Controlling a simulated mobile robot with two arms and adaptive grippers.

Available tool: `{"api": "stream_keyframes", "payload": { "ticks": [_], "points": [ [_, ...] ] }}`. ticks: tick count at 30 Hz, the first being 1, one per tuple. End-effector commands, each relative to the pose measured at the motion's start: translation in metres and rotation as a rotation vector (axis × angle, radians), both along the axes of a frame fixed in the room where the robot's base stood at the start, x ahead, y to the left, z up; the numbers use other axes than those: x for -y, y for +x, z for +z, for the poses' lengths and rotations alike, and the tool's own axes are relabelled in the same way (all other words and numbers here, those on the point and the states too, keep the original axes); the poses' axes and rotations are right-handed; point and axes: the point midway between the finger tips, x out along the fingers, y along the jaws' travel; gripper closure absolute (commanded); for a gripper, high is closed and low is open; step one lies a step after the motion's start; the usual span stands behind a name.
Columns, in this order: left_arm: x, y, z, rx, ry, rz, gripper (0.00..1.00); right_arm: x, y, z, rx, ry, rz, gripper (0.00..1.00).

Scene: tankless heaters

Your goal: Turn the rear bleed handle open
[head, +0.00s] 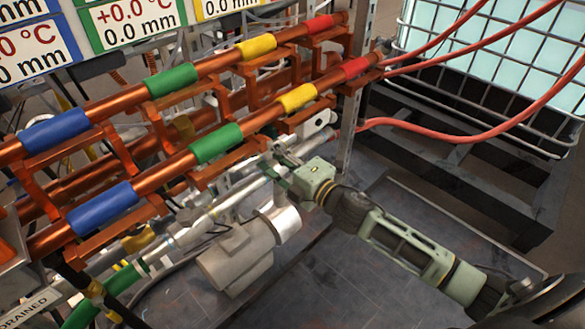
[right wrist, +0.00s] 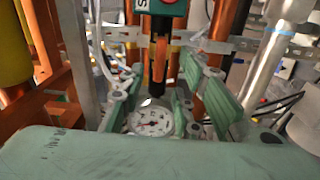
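My right gripper (head: 284,160) reaches in from the right in the head view, among the pipes below the copper manifold. In the right wrist view its green finger pads stand apart on both sides of a gap (right wrist: 154,98). A dark upright handle-like part with an orange strip (right wrist: 159,62) hangs under a green tag (right wrist: 167,8), in line with that gap. I cannot tell whether it is the rear bleed handle, or whether the pads touch it. A round white gauge (right wrist: 151,121) shows below it. My left gripper is not in view.
Copper pipes with blue, green, yellow and red bands (head: 216,143) run above the gripper. A grey cylinder (head: 235,256) lies below it. Red hoses (head: 450,137) lead to a caged tank (head: 480,50) at the right. In the wrist view, a perforated metal rail (right wrist: 225,45) crosses behind.

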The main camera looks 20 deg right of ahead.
Motion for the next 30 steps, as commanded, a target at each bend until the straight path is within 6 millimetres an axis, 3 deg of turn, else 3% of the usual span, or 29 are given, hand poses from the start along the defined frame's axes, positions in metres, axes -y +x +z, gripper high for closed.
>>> {"api": "stream_keyframes", "payload": {
  "ticks": [6, 12, 18, 30],
  "points": [
    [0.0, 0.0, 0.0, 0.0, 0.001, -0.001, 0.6, 0.015, -0.038, -0.002, -0.004, 0.0, 0.0, 0.7],
    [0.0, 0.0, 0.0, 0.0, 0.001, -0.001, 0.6, 0.025, -0.061, -0.001, -0.002, 0.001, 0.0, 0.7],
    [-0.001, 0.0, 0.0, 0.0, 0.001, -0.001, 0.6, 0.029, -0.072, 0.0, 0.0, 0.0, 0.001, 0.7],
    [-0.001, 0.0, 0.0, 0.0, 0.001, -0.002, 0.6, 0.03, -0.073, 0.0, 0.0, 0.0, 0.001, 0.7]
  ]
}}
